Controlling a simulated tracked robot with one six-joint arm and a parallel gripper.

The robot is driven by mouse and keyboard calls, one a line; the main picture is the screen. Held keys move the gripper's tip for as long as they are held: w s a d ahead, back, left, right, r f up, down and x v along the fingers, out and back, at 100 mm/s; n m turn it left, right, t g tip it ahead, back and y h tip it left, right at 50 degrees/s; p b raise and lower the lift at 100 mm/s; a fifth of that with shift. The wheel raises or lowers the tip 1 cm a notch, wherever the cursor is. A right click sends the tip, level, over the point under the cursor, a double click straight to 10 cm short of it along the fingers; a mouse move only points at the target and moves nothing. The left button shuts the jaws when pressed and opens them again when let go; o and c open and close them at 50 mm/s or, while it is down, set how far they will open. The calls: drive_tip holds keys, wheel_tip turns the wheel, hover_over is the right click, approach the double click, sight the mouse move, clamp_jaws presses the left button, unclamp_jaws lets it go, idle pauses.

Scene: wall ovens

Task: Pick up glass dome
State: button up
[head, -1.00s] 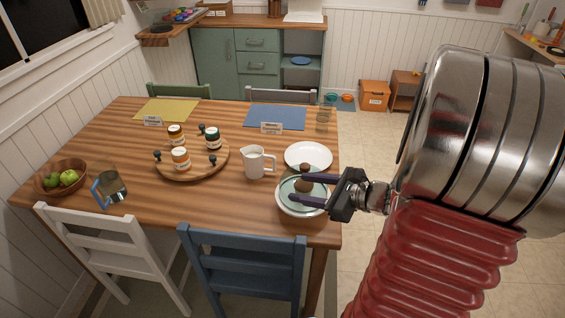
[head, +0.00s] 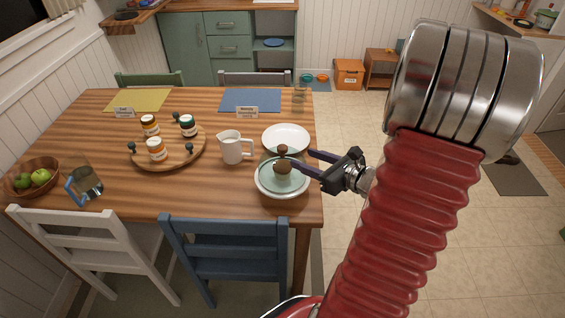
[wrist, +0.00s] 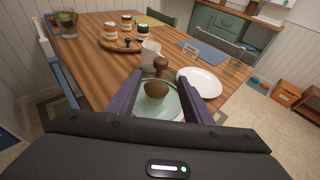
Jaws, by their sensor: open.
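The glass dome (head: 270,178) is clear and pale green, with a brown wooden knob (head: 283,149) on top. It sits upright in a white dish near the table's front right corner, with something brown showing inside. My gripper (head: 303,161) is open and empty, just right of the knob and at about its height, with its fingers pointing left towards it. In the wrist view the dome (wrist: 170,102) and its knob (wrist: 161,64) appear in the gap between the two fingertips (wrist: 162,78). The fingers hide the dome's sides there. I see no contact.
A white plate (head: 286,137) lies just behind the dome, and a white pitcher (head: 231,148) stands to its left. A wooden tray (head: 180,162) with jars is further left. A blue chair (head: 225,248) stands at the table's front. The floor right of the table is open.

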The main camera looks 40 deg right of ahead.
sight(282, 151)
drive_tip(key=shift+x, duration=3.1)
drive_tip(key=shift+x, duration=2.65)
drive_tip(key=shift+f, duration=0.15)
drive_tip(key=shift+s, duration=0.1)
drive_tip(key=shift+c, duration=0.2)
clamp_jaws()
